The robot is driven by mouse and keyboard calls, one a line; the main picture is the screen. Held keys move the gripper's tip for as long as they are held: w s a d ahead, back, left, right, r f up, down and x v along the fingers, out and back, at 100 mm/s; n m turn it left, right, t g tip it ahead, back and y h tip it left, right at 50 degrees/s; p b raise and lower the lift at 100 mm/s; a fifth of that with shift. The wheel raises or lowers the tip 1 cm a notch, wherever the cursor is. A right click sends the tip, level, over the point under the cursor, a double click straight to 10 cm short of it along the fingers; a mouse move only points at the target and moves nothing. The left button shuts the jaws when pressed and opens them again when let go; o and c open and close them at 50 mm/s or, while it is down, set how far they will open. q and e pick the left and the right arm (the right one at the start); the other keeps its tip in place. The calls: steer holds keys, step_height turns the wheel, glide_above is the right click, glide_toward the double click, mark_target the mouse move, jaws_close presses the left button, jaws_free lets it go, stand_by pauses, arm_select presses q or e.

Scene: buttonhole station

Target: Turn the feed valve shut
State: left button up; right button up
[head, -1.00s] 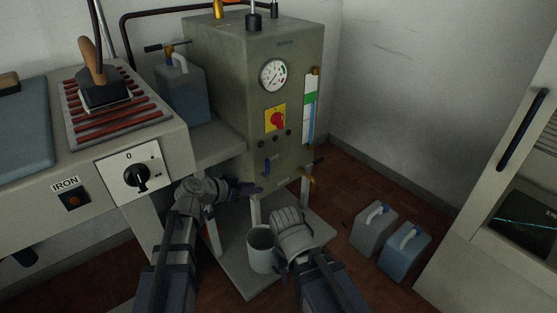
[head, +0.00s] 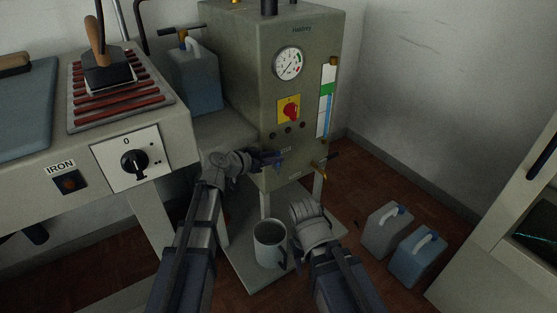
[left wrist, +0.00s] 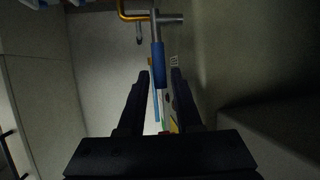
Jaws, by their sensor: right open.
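The feed valve's blue lever (head: 279,160) is on the lower front of the grey-green boiler (head: 297,105). My left gripper (head: 273,157) is right at it and partly covers it in the head view. In the left wrist view, the blue lever (left wrist: 158,62) lies between the lines of the two dark fingers (left wrist: 159,80), with a gap on each side. These fingers are open and not closed on it. My right gripper (head: 303,212) is low in front of the boiler, beside the bucket, open; its fingers are hard to make out.
A grey bucket (head: 268,243) stands under the boiler. Two canisters (head: 386,230) (head: 416,257) stand on the floor at right. The ironing table (head: 80,190) is at left, with a blue jug (head: 196,78) behind.

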arm_select(q)
steer(key=x, duration=0.2)
steer(key=shift+w+d+f+b, duration=0.2)
steer(key=shift+w+b, duration=0.1)
steer(key=shift+c, duration=0.3)
jaws_close()
stand_by(0.9)
